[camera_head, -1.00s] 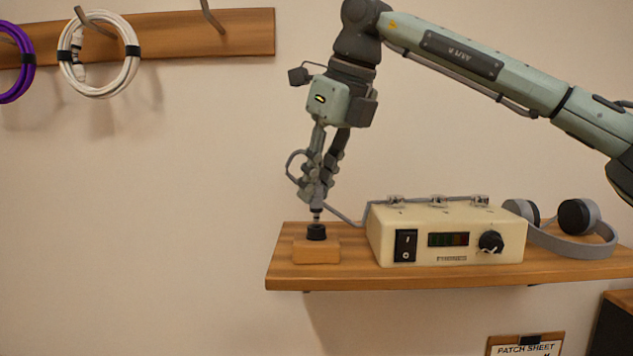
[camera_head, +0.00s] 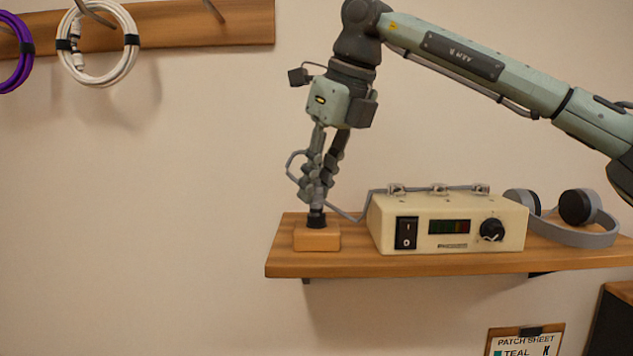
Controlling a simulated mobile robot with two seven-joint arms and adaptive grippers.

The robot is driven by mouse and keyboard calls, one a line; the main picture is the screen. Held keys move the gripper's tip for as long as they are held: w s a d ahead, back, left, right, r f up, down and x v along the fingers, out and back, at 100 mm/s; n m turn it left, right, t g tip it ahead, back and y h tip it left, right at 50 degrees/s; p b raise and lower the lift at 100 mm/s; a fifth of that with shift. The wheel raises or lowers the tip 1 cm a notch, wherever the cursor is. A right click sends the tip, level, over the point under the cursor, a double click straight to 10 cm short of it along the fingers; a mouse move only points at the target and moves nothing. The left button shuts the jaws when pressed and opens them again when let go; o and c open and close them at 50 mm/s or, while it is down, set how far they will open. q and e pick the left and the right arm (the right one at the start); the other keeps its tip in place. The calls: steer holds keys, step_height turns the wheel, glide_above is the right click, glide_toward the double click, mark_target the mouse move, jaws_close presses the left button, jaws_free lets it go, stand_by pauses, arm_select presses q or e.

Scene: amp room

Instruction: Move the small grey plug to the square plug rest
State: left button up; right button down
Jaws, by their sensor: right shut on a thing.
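My right gripper (camera_head: 316,195) points down over the left end of the shelf and is shut on the small grey plug (camera_head: 316,209). The plug is mostly hidden between the fingers. Its lower end meets the black top of the square plug rest (camera_head: 317,238), a small wooden block. Whether the tip is inside the rest's black socket is hidden. A grey cable (camera_head: 344,214) runs from the gripper to the cream headphone amp box. My left gripper is not in view.
The wooden shelf (camera_head: 400,266) also holds the cream amp box (camera_head: 450,222) and grey headphones (camera_head: 580,234). Coiled white (camera_head: 98,80) and purple (camera_head: 14,80) cables hang at upper left. A patch sheet clipboard (camera_head: 525,343) is at lower right.

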steer(key=c, duration=1.4)
jaws_free()
steer(key=shift+o, duration=0.2)
steer(key=shift+r, duration=0.1)
steer(key=v, duration=1.2)
